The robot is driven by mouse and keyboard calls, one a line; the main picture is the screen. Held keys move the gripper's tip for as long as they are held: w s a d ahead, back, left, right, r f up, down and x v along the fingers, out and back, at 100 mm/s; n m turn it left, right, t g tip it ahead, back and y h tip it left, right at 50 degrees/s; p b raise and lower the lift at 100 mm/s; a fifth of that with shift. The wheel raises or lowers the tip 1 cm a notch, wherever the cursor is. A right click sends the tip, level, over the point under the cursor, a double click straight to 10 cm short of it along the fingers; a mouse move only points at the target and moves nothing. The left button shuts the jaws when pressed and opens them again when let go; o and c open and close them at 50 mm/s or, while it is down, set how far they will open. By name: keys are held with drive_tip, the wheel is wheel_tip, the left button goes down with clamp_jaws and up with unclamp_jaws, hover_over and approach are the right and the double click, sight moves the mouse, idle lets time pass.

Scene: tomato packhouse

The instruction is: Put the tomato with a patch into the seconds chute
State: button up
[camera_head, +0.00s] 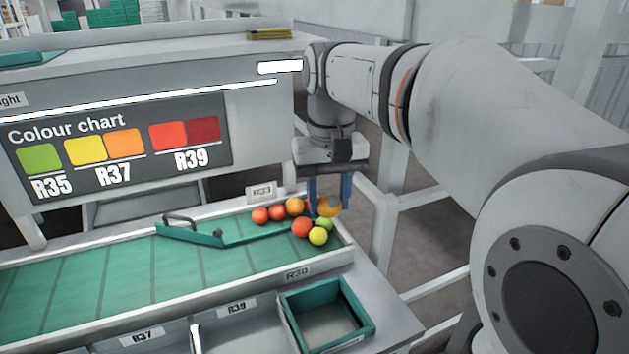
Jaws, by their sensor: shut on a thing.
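My gripper (329,201) points down at the right end of the green belt. Its blue fingers are shut on an orange tomato (330,208), low beside the other tomatoes. Around it are a green tomato (325,223), a yellow tomato (318,236), a red tomato (302,227), another orange tomato (295,206) and two more red tomatoes (277,211) to the left. I cannot make out a patch on any tomato. No chute is readably marked as seconds.
A green diverter bar (195,234) crosses the belt (110,272). Labelled openings (237,308) line the front edge, with an empty green-rimmed bin (327,316) at the right. A panel with a colour chart (118,150) stands behind. A metal frame (385,235) stands right of the belt.

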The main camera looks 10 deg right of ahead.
drive_tip(key=b, duration=2.3)
approach(324, 332)
wheel_tip(324, 332, down, 5)
drive_tip(key=shift+f, duration=0.1)
drive_tip(key=shift+f, duration=0.65)
drive_tip(key=o, duration=0.8)
drive_tip(key=c, duration=0.3)
drive_tip(key=shift+r, duration=0.15)
drive_tip(key=shift+r+p, duration=3.1)
drive_tip(key=shift+r, duration=0.3)
